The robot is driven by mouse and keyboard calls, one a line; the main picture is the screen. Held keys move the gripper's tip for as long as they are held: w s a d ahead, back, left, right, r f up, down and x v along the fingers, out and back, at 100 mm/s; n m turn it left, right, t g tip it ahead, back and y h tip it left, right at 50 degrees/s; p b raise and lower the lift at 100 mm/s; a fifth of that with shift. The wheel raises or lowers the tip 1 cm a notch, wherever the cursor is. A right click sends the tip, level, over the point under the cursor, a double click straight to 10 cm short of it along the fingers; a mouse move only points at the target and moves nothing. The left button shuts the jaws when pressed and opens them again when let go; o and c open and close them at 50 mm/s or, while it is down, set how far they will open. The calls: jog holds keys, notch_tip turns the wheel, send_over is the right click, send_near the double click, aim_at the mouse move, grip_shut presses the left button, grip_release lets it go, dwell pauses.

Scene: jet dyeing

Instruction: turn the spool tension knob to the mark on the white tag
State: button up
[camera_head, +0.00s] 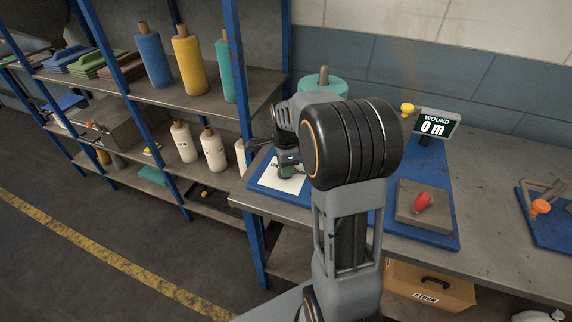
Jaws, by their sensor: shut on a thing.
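My gripper (288,170) points down over the white tag (283,186), which lies flat on the left part of a blue base plate (437,232) on the bench. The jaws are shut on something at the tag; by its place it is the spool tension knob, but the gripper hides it. The mark on the tag cannot be made out, so the knob's angle to it cannot be told. A teal spool (322,87) stands behind my arm, its lower part hidden. A small display (436,124) reads "WOUND 0 m".
A yellow knob (407,108) stands by the display. An orange knob (540,207) is on another blue plate. Shelves with yarn cones (187,60) stand left. A cardboard box (430,287) is under the bench.

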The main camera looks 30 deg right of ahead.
jog(key=shift+m, duration=1.4)
jog(key=o, duration=0.9)
jog(key=shift+r, duration=0.1)
notch_tip(320, 180, up, 14)
jog(key=shift+f, duration=0.15)
